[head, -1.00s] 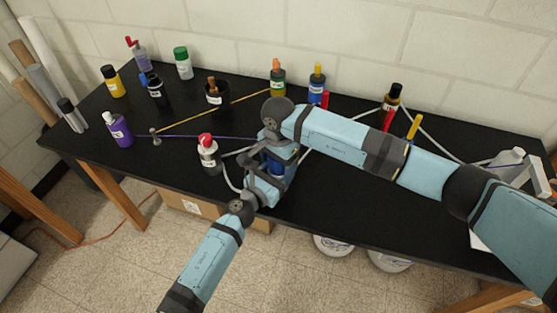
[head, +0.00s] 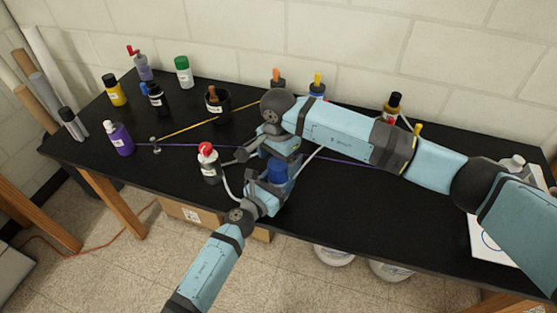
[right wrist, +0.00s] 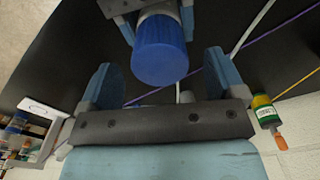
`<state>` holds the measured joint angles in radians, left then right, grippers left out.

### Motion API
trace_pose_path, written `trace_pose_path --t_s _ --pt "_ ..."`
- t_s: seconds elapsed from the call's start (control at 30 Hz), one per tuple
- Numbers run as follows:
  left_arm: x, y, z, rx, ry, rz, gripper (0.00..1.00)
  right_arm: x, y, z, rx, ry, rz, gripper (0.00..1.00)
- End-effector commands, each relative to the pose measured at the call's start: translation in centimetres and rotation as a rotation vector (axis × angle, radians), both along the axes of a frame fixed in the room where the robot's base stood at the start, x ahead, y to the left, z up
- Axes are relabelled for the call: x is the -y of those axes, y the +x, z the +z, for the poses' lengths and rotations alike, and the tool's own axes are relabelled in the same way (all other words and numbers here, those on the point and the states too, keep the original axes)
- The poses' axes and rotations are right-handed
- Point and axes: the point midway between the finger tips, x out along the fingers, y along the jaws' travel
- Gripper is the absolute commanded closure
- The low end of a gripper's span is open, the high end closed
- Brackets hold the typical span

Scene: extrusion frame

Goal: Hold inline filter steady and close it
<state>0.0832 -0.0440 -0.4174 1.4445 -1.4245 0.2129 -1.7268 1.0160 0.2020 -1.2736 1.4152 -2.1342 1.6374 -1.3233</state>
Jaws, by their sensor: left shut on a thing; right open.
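The inline filter (head: 278,170) is a blue-topped cylinder near the table's front edge, with pale hose running off on either side. My left gripper (head: 268,188) comes from the front left and is shut on its lower part. My right gripper (head: 275,146) is just behind and above it, open. In the right wrist view the blue top of the filter (right wrist: 160,50) shows between and beyond the spread fingers of my right gripper (right wrist: 160,72), with gaps on both sides. The filter's lower body is partly hidden by the left gripper.
A white bottle with a red cap (head: 208,165) stands close to the left of the filter. A purple cord (head: 190,146) and a yellow cord (head: 190,127) cross the black table (head: 380,215). Several bottles stand along the back.

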Motion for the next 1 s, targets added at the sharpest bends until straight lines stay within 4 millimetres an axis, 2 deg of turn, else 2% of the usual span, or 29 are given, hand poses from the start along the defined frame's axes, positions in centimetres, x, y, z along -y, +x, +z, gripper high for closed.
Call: trace_pose_path --t_s 0.23,0.37,0.47,0.8,1.0 --pt "0.0 0.0 0.0 0.000 0.000 0.000 1.00 0.0 0.0 0.0 0.000 0.000 0.000 0.00" --pt "0.0 0.0 0.0 0.000 0.000 0.000 1.00 0.0 0.0 0.7 0.001 0.001 0.000 0.00" --pt "0.0 0.0 0.0 0.000 0.000 0.000 1.00 0.0 0.1 2.2 0.005 0.001 0.001 0.00" --pt "0.0 0.0 0.0 0.000 0.000 0.000 1.00 0.0 0.1 9.3 0.003 0.001 0.000 0.00" --pt "0.0 0.0 0.0 0.000 0.000 0.000 1.00 0.0 0.0 11.6 0.002 -0.001 0.000 0.00"
